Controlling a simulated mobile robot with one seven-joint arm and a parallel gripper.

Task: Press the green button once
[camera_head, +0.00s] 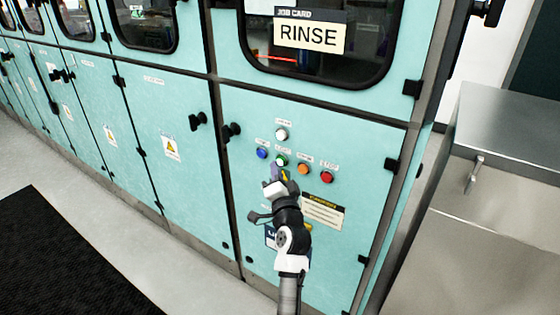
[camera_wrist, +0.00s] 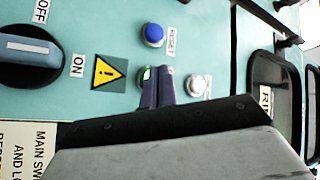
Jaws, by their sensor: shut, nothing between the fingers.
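The green button (camera_head: 282,159) sits on the teal panel, in a row between a blue button and an orange button. In the wrist view, only part of the green button (camera_wrist: 147,74) shows, at the tips of my gripper's fingers. My gripper (camera_head: 279,172) is shut and empty, its fingers pointing at the panel right by the green button; it also shows in the wrist view (camera_wrist: 158,70). I cannot tell whether the tips touch the button.
A blue button (camera_head: 262,153), an orange button (camera_head: 303,168), a red button (camera_head: 327,177) and a white button (camera_head: 281,134) surround the spot. A rotary switch (camera_wrist: 28,62) and a warning sticker (camera_wrist: 106,72) are near. A metal cabinet (camera_head: 500,215) stands at right.

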